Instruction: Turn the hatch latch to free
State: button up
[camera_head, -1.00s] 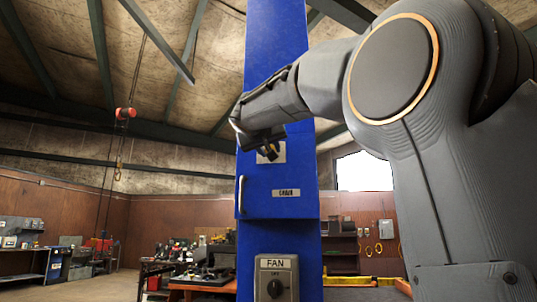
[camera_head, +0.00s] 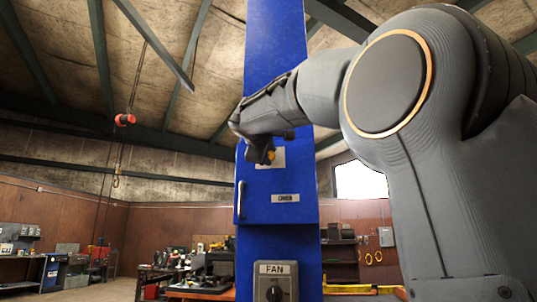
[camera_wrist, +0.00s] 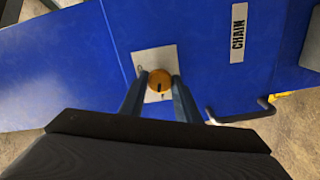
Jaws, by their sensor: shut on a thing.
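The hatch latch is a round orange knob (camera_wrist: 159,78) with a dark mark on it, set on a pale plate (camera_wrist: 152,57). The plate is on the blue hatch door (camera_head: 255,205). In the wrist view, the two fingers of my gripper (camera_wrist: 159,82) are shut on the knob, one on each side. Small marks on the plate are too blurred to read.
The hatch has a pale handle (camera_head: 241,199) on its left edge and a CHAIN label (camera_head: 285,198). A grey FAN switch box (camera_head: 275,283) sits below on the blue column. A red hoist part (camera_head: 125,119) hangs at left. Workbenches stand behind.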

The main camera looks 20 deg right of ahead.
jog(key=shift+r+n+p, duration=0.1)
jog(key=shift+n+p, duration=0.3)
jog(key=shift+n, duration=1.4)
jog(key=o, duration=1)
jog(key=shift+o, duration=0.2)
jog(key=b+v, duration=0.3)
jog(key=v, duration=0.4)
jog(key=shift+s+a, duration=0.3)
